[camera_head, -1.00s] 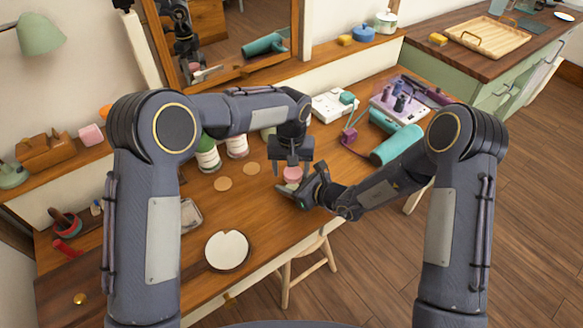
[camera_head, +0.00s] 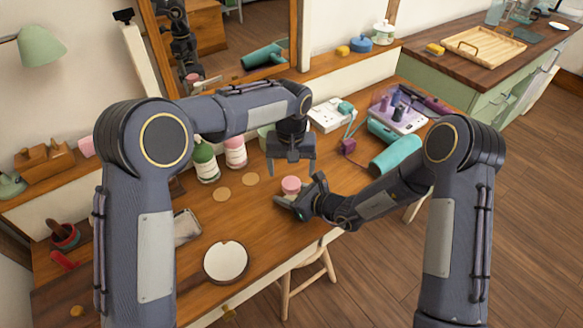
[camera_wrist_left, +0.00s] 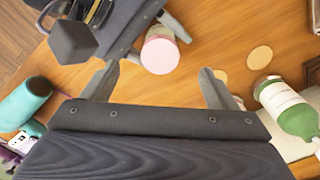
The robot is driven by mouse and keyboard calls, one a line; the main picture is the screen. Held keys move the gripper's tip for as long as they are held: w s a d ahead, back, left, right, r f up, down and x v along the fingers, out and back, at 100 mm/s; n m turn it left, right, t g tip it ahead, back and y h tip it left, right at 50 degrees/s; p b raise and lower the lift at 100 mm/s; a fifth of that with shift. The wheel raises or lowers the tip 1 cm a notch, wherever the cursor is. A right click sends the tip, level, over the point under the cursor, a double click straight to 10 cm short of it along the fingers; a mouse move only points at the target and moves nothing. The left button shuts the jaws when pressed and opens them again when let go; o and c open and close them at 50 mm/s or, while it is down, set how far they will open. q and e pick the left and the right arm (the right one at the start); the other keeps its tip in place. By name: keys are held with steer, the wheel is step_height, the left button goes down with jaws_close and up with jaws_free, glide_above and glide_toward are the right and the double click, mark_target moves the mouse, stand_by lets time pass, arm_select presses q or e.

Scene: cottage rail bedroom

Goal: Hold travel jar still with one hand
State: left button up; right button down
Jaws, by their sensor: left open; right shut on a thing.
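The travel jar is a small, round pink pot (camera_head: 290,184) standing upright on the wooden desk (camera_head: 262,222) near its front edge. It also shows in the left wrist view (camera_wrist_left: 160,52) as a pale pink round top. My right gripper (camera_head: 303,192) is low at the desk and shut on the jar, one finger on each side; it shows at the top of the left wrist view. My left gripper (camera_head: 287,168) is open and empty, pointing down just behind and above the jar, apart from it. The fingers of my left gripper (camera_wrist_left: 157,82) are spread wide in its wrist view.
A round hand mirror (camera_head: 226,262) lies at the front left. Bare desk surrounds the jar.

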arm_select(q)
steer(key=shift+o, duration=1)
step_height(320, 180, up, 12)
arm_select(e)
steer(key=shift+c, duration=2.4)
jaws_free()
arm_select(q)
steer(key=shift+f+b, duration=0.35)
steer(key=shift+f, duration=0.05)
arm_select(e)
steer(key=v, duration=0.7)
steer(key=shift+s+d, duration=0.3)
